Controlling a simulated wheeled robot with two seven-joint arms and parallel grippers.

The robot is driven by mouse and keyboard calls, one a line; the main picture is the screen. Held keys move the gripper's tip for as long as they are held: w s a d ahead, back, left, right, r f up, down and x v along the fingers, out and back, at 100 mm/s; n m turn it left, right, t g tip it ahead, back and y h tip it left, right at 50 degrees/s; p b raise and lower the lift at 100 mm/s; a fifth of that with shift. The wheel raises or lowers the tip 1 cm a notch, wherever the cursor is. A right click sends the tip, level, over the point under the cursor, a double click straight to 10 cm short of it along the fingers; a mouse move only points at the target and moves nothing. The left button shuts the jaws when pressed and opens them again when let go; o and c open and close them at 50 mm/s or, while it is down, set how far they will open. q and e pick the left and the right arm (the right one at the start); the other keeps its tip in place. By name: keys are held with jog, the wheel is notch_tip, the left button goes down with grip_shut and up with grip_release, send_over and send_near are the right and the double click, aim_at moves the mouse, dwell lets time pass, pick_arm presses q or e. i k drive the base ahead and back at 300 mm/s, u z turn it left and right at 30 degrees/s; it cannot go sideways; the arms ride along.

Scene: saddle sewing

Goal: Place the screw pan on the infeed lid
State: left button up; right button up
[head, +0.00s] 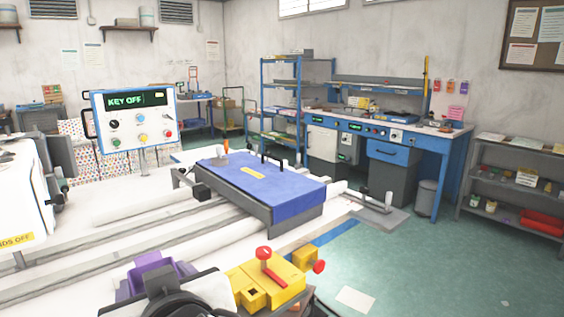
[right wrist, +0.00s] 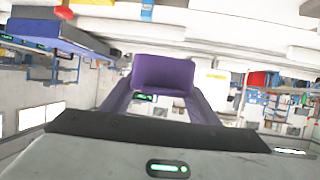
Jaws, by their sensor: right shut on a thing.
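The infeed lid (head: 262,182) is a flat blue cover in the middle of the head view. It is closed and carries a black handle, a yellow label and a small orange-topped item at its far left corner. My right gripper (head: 157,277) is low in the head view, in front of the lid and apart from it. My left gripper is out of view.
A yellow block with red knobs (head: 268,283) stands just right of my right gripper. White rails (head: 130,228) run below the lid. A control box (head: 135,120) reading KEY OFF stands behind at left.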

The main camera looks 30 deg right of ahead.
aim_at(278, 196)
jog(key=z, duration=2.2)
jog(key=i, duration=1.4)
jog(key=u, duration=2.85)
